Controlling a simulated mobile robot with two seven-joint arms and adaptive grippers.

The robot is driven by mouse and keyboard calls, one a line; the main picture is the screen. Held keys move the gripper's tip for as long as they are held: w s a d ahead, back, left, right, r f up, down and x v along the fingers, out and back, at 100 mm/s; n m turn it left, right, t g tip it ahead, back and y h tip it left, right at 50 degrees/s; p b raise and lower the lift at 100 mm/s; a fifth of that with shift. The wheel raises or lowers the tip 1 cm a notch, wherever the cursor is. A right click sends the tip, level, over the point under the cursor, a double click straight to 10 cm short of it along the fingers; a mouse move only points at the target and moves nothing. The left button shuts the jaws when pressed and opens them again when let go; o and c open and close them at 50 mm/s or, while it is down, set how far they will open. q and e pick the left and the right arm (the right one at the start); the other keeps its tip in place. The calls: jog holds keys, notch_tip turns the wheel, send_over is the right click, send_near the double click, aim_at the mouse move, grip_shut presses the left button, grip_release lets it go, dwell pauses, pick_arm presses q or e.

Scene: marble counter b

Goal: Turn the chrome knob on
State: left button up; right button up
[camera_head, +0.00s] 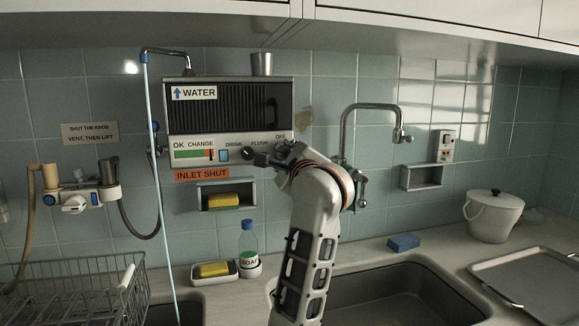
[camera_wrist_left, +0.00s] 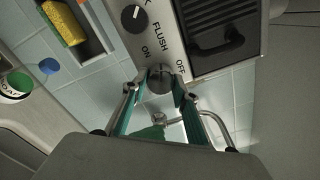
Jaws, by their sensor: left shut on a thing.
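The chrome knob (camera_wrist_left: 160,77) is on the lower panel of the water heater (camera_head: 228,118), beside the ON and OFF labels in the left wrist view. My left gripper (camera_wrist_left: 158,88) is shut on the knob, with one finger on each side of it. In the head view my left gripper (camera_head: 277,156) is at the panel's lower right corner, under the OFF label, and largely hides the knob. Which way the knob points cannot be told. My right gripper is not in view.
A black knob (camera_head: 248,153) is just left of my gripper; it also shows in the wrist view (camera_wrist_left: 134,18). A curved tap (camera_head: 372,106) stands to the right. Below are a yellow sponge in a niche (camera_head: 223,200), a soap bottle (camera_head: 249,250) and a sink (camera_head: 395,290).

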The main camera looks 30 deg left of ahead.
pick_arm(q)
jog(key=n+b, duration=0.1)
jog(key=n, duration=0.1)
jog(key=n+b, duration=0.1)
jog(key=shift+w+f+n, duration=0.15)
jog(key=shift+f+n, duration=0.2)
jog(key=shift+n, duration=0.05)
jog(key=shift+r+n+b, duration=0.15)
jog(key=shift+n+b, duration=0.45)
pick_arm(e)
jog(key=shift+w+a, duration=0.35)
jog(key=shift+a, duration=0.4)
pick_arm(q)
jog(key=shift+r, duration=0.15)
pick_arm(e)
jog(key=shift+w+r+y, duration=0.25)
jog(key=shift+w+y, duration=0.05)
pick_arm(q)
jog(key=o, duration=1.1)
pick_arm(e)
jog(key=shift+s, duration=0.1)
